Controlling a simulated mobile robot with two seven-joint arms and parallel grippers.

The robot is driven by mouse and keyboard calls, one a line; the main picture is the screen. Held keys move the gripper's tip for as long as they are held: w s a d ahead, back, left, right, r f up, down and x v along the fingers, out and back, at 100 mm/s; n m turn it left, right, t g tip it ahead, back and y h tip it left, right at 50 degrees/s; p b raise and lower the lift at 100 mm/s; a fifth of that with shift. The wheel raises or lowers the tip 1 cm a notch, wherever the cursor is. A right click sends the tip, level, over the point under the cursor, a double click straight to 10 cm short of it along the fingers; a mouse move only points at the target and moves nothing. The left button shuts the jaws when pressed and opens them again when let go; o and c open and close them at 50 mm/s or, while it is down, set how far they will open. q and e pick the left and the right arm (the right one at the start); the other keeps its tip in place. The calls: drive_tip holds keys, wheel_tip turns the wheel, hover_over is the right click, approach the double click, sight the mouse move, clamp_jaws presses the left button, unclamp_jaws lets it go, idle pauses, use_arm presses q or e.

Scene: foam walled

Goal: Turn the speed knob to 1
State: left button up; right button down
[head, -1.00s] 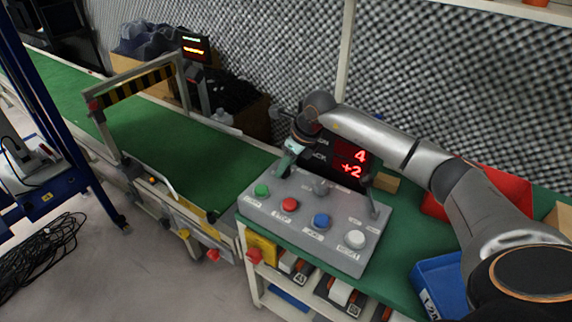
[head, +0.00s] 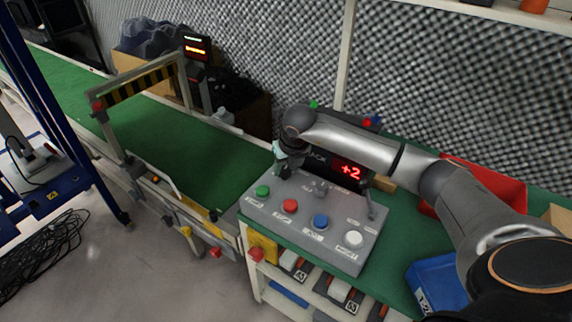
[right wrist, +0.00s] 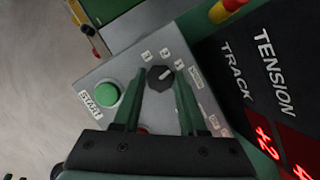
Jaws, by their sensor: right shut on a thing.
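The speed knob (right wrist: 160,78) is a dark round knob with a pale pointer mark on the grey control box (head: 330,241). In the right wrist view small number labels sit around it, too small to read surely; the pointer aims to the upper right. My right gripper (head: 280,169) is at the box's back left corner, its fingers on either side of the knob and shut on it. In the head view the gripper hides the knob. My left gripper is not in view.
The box carries green (head: 262,191), red (head: 290,206), blue (head: 320,221) and white (head: 353,238) buttons, another knob (head: 320,188) and a lever (head: 373,208). A red-digit display (head: 350,171) stands behind. Blue (head: 436,284) and red (head: 490,183) bins are at right.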

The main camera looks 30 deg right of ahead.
drive_tip(key=shift+m+h, duration=0.4)
drive_tip(key=shift+m, duration=0.5)
drive_tip(key=shift+c, duration=2.2)
unclamp_jaws()
drive_tip(key=p+v, duration=0.2)
drive_tip(key=v, duration=1)
drive_tip(key=shift+r, duration=0.25)
drive_tip(key=shift+a, duration=0.15)
